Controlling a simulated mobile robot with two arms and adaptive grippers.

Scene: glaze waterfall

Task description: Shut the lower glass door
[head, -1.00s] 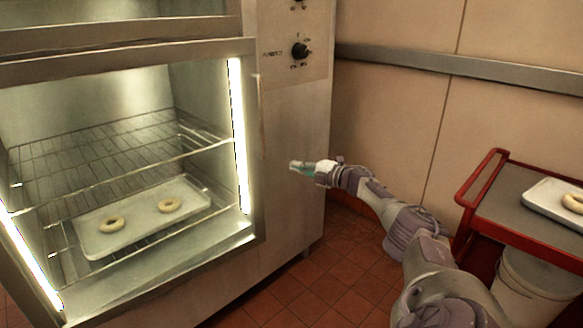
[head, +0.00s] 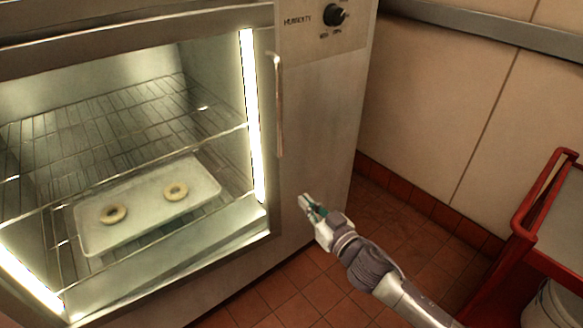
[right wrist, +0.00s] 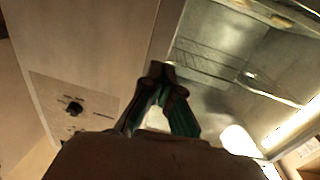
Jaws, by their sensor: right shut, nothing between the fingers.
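The lower glass door's metal frame (head: 150,262) surrounds the lit lower chamber in the head view. It looks flush with the cabinet front; I cannot tell whether a small gap remains. A vertical bar handle (head: 279,105) is at its right side. My right gripper (head: 307,204) is shut and empty, in front of the cabinet's side panel, below and right of the handle. In the right wrist view its dark and green fingers (right wrist: 162,72) show before the cabinet, with the wire racks at right. My left gripper is not in view.
Inside are wire racks (head: 110,125) and a tray (head: 140,222) with two dough rings. A humidity knob (head: 334,15) is above right. A red cart (head: 524,222) stands at right, with a pale bucket below. Tiled floor (head: 400,225) is open between cart and cabinet.

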